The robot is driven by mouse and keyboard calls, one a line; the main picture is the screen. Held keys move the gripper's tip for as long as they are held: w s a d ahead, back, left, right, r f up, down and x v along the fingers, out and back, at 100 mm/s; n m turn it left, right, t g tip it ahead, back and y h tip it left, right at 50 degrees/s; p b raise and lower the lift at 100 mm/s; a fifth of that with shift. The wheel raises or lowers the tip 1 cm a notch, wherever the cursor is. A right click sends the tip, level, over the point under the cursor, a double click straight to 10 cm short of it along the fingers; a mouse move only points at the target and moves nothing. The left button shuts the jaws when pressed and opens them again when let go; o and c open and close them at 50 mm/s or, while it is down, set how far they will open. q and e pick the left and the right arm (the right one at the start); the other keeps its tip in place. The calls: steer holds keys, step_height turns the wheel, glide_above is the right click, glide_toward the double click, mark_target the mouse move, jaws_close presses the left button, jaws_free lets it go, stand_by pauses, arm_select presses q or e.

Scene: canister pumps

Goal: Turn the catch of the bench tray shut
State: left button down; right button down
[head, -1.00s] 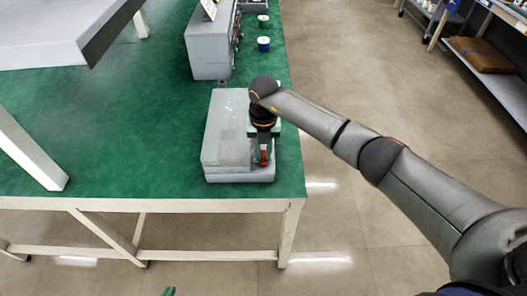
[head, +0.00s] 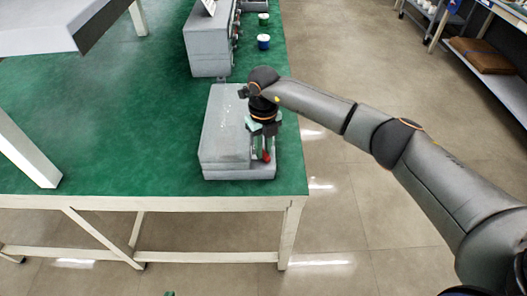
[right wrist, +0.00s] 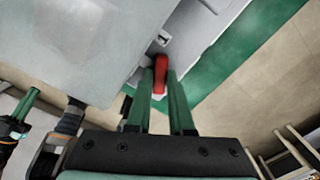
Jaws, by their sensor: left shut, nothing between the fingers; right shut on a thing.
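The bench tray (head: 222,135) is a grey box near the right edge of the green bench. It fills the top of the right wrist view (right wrist: 75,45). Its red catch (head: 267,156) is on the right side near the front corner; the red lever (right wrist: 160,72) also shows in the right wrist view. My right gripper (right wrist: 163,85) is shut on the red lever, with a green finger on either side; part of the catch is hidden. Only a green tip of my left gripper (head: 170,293) shows at the bottom edge of the head view, away from the tray; it is shut and empty.
A grey unit (head: 208,48) with knobs stands behind the tray. Two small cups (head: 263,41) are by the bench's right edge. A white post (head: 28,150) and a grey panel (head: 50,25) are at the left. The green bench top between is clear.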

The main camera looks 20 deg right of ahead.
steer(key=n+b, duration=0.2)
steer(key=n, duration=0.1)
steer(key=shift+f+n, duration=0.1)
steer(key=shift+n, duration=0.3)
steer(key=shift+n+b, duration=0.6)
steer(key=shift+n, duration=0.3)
steer(key=n+b, duration=0.1)
steer(key=n, duration=0.1)
steer(key=shift+n, duration=0.4)
steer(key=shift+n+b, duration=0.6)
steer(key=shift+n, duration=0.4)
arm_select(q)
steer(key=shift+h, duration=0.4)
steer(key=shift+w+d+f, duration=0.2)
steer(key=shift+d+f, duration=0.2)
steer(key=shift+f, duration=0.3)
steer(key=shift+w+d+f, duration=0.25)
steer(key=shift+d+f, duration=0.2)
steer(key=shift+f, duration=0.25)
steer(key=shift+w+d+f, duration=0.2)
steer(key=shift+d+f, duration=0.2)
steer(key=shift+f, duration=0.3)
arm_select(e)
steer(key=shift+n, duration=0.7)
arm_select(q)
steer(key=shift+m+b, duration=0.3)
steer(key=shift+a, duration=0.1)
arm_select(e)
steer(key=c, duration=1.1)
jaws_free()
